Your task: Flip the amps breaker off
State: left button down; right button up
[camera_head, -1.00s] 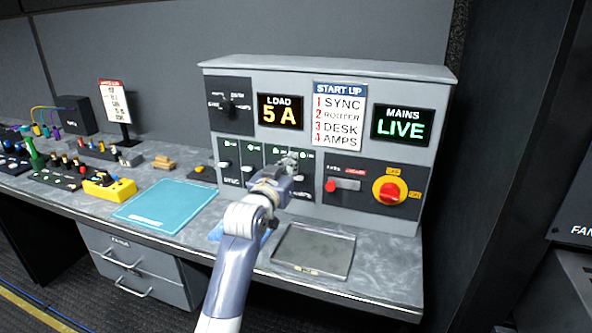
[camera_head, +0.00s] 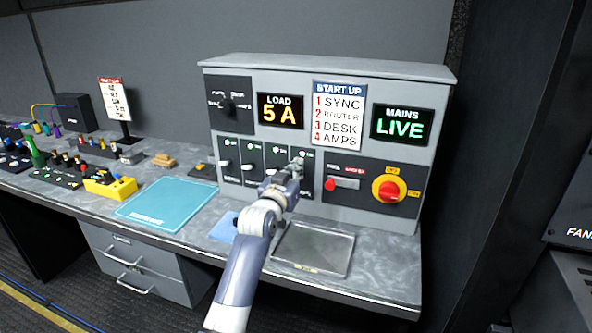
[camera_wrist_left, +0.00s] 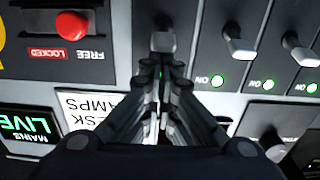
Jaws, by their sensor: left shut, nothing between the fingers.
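The breaker panel (camera_head: 236,166) is on the lower left of the grey console. The amps breaker is the rightmost one there, mostly hidden behind my left gripper (camera_head: 297,166) in the head view. In the wrist view, which is upside down, the amps breaker lever (camera_wrist_left: 164,40) lies just beyond the fingertips of my left gripper (camera_wrist_left: 162,72). The fingers are together and empty; I cannot tell whether they touch the lever. The neighbouring breaker levers (camera_wrist_left: 238,45) show lit green lamps. The load display (camera_head: 280,111) reads 5 A. My right gripper is not in view.
The red slide switch (camera_head: 343,184) and the red rotary mains switch (camera_head: 389,190) are right of the breakers. The mains display (camera_head: 402,125) reads LIVE. A metal tray (camera_head: 318,250) and a teal mat (camera_head: 166,205) lie on the desk below.

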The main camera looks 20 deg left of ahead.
pick_arm(q)
jog(key=shift+s+f+t+b, duration=0.2)
jog(key=shift+t+b, duration=0.2)
jog(key=shift+b, duration=0.2)
jog(key=shift+f+t+b, duration=0.2)
jog(key=shift+t+b, duration=0.1)
jog(key=shift+b, duration=0.05)
jog(key=shift+s, duration=0.1)
jog(key=shift+s+f, duration=0.35)
jog(key=shift+f, duration=0.3)
jog(key=shift+r, duration=0.1)
